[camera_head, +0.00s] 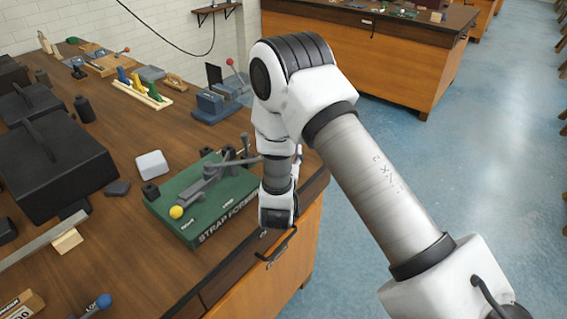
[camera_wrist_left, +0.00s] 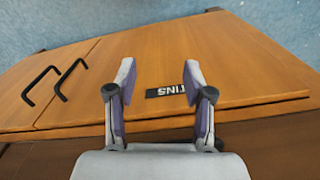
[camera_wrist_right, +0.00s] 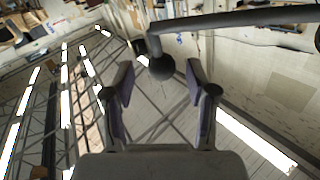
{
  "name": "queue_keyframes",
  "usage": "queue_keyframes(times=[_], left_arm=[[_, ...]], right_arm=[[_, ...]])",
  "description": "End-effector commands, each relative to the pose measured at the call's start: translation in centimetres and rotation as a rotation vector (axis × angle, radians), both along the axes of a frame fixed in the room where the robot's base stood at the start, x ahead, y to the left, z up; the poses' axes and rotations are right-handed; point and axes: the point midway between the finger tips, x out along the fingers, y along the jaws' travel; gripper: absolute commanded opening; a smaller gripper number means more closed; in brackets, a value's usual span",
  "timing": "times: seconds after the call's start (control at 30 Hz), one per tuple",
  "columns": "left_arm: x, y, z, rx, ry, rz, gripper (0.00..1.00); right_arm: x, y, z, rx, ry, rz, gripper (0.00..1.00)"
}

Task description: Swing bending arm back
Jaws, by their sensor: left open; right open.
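The green strap former (camera_head: 213,207) sits at the bench's right edge. Its grey bending arm (camera_head: 234,162) reaches right towards my right wrist. A yellow ball (camera_head: 176,212) shows at its near left. In the right wrist view, a dark bar (camera_wrist_right: 240,18) carries a dark ball (camera_wrist_right: 160,68), seen between or just beyond the fingertips of my open right gripper (camera_wrist_right: 158,84). Contact is unclear. In the head view, my right gripper is mostly hidden by its arm. My left gripper (camera_wrist_left: 156,76) is open and empty, facing the bench's wooden front; it is outside the head view.
Black boxes (camera_head: 48,160), a white block (camera_head: 151,164) and a grey strip (camera_head: 40,240) lie left of the former. A blue vise-like tool (camera_head: 214,105) stands behind it. Cabinet handles (camera_wrist_left: 70,80) stick out near my left gripper. The blue floor at right is clear.

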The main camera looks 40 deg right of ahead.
Motion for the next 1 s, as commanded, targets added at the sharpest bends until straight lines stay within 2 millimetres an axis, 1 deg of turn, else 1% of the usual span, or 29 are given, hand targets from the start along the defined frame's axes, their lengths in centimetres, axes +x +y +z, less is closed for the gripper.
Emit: queue_keyframes(times=[0.03,0.2,0.3,0.4,0.53,0.93,1.0], left_arm=[[0.0,0.0,0.0,0.0,0.0,0.0,0.52],[0.0,0.0,0.0,0.0,0.0,0.0,0.52],[0.0,0.0,0.0,0.0,0.0,0.0,0.52],[0.0,0.0,0.0,0.0,0.0,0.0,0.52],[0.0,0.0,0.0,0.0,0.0,0.0,0.52],[0.0,0.0,0.0,0.0,0.0,0.0,0.52],[0.0,0.0,0.0,0.0,0.0,0.0,0.52]], right_arm=[[-0.9,0.9,0.0,-0.005,0.005,0.005,0.57],[-4.3,3.9,0.0,-0.006,0.006,0.007,0.57],[-5.8,5.3,-0.1,-0.005,0.005,0.006,0.57],[-6.8,6.0,-0.1,-0.002,0.005,0.003,0.57],[-7.2,6.2,-0.1,-0.001,0.002,-0.001,0.57],[-7.2,6.2,-0.1,-0.001,0.002,-0.001,0.57],[-7.3,6.2,-0.3,0.0,0.007,0.0,0.57]])
